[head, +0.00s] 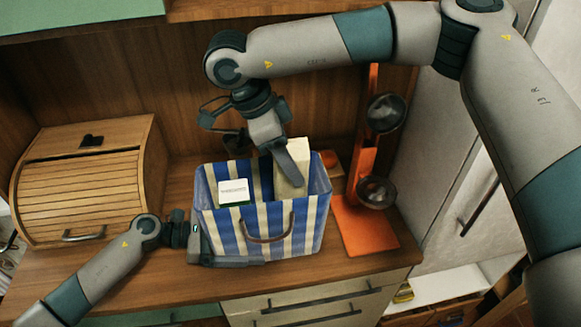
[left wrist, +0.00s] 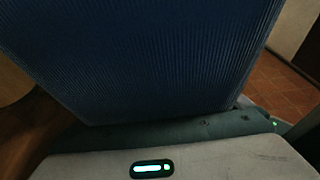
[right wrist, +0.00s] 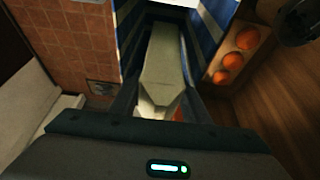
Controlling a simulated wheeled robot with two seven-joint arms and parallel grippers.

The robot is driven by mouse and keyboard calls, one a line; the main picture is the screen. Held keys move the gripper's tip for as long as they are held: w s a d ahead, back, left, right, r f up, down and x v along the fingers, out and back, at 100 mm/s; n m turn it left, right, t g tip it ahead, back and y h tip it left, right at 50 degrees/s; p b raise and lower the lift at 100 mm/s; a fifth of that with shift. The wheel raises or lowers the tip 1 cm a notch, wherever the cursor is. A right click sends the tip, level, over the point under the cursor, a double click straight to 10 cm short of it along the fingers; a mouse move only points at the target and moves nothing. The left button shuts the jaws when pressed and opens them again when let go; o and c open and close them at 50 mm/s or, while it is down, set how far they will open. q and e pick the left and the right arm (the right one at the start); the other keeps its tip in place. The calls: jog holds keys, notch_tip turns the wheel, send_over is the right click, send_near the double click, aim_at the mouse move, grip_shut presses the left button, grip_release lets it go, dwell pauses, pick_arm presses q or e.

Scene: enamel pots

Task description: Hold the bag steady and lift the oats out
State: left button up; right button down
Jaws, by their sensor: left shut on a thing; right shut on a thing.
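The bag (head: 312,238), blue and cream striped with a brown handle, stands upright on the wooden counter. My left gripper (head: 225,260) is at its lower left front, shut on the bag; in the left wrist view the blue ribbed bag wall (left wrist: 150,50) fills most of the picture. A tall cream carton, which I take to be the oats (head: 293,165), stands in the bag's right part, its top above the rim. My right gripper (head: 284,166) is shut on it from above. The right wrist view shows the carton (right wrist: 162,65) between the fingers. Its lower part is hidden in the bag.
A white box with a label (head: 233,192) is in the bag's left part. A wooden bread box (head: 85,180) stands to the left. An orange stand with ladles (head: 365,225) is close on the right. Oranges in a tray (right wrist: 228,62) show in the right wrist view.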

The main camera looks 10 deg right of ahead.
dwell(0.3)
pick_arm(q)
jog(key=o, duration=0.4)
jog(key=v, duration=1.2)
dwell(0.4)
